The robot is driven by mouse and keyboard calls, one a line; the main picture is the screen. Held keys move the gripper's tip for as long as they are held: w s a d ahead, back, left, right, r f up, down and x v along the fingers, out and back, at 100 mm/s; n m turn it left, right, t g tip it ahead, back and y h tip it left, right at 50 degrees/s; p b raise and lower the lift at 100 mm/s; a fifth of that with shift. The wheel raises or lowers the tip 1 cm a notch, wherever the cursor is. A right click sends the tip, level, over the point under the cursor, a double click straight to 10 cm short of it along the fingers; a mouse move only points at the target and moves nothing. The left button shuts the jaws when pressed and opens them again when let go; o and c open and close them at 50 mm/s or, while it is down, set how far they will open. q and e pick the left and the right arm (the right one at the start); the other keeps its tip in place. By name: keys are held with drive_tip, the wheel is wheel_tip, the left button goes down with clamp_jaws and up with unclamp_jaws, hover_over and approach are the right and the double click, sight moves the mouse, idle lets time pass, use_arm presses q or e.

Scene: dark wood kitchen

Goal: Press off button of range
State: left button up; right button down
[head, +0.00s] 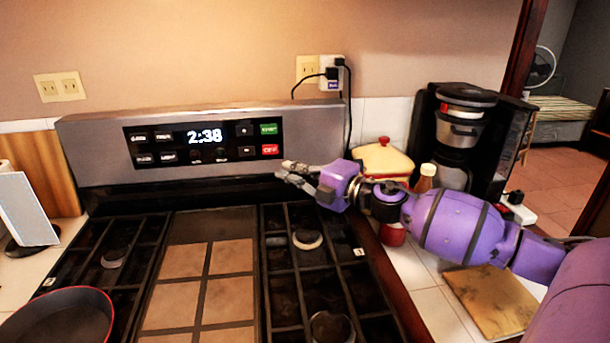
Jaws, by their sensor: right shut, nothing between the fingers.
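The range's back panel (90,147) stands upright behind the cooktop, with a black display reading 2:38. The red off button (270,150) is at the display's lower right, just below a green button (268,129). My right gripper (281,170) reaches in from the right over the burners and is shut and empty. In the picture its fingertips are a little below and right of the off button; I cannot tell how far in front of the panel they are. The off button is unobstructed. My left gripper is not in view.
Burner grates (282,291) cover the cooktop below my right arm. A red-rimmed pan (60,318) sits at the front left. Right of the range are a yellow-lidded pot (383,160), a bottle (426,177), a coffee maker (461,133) and a wooden board (490,302). Cords hang behind.

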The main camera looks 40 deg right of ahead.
drive_tip(key=v, duration=0.3)
drive_tip(key=shift+s+r, duration=0.15)
drive_tip(key=shift+s, duration=0.3)
drive_tip(key=shift+a, duration=0.1)
idle(0.3)
